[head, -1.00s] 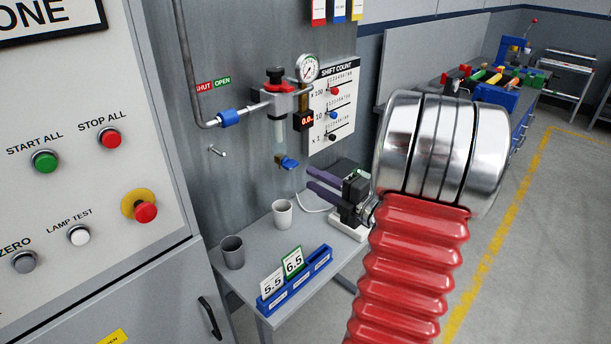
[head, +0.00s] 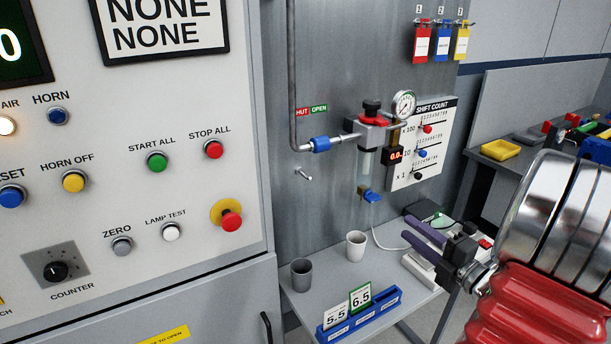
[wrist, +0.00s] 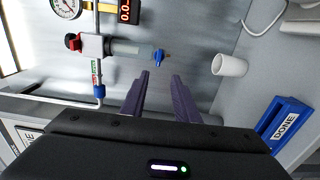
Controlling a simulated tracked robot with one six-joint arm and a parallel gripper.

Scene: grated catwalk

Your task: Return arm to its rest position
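My gripper (head: 408,230) has two dark purple fingers and is in front of the wall panel, right of the white cup in the head view. In the wrist view the fingers (wrist: 160,78) stand apart with nothing between them, so it is open and empty. My red ribbed arm with its silver rings fills the right side of the head view. The fingertips appear clear of the wall fixtures, though the depth is hard to tell.
A small table (head: 408,312) bears a white cup (head: 356,246), a grey cup (head: 301,275) and a blue card holder (head: 372,318). Behind it are a valve with gauge (head: 404,104) and a count board (head: 432,150). A control cabinet (head: 120,285) stands left.

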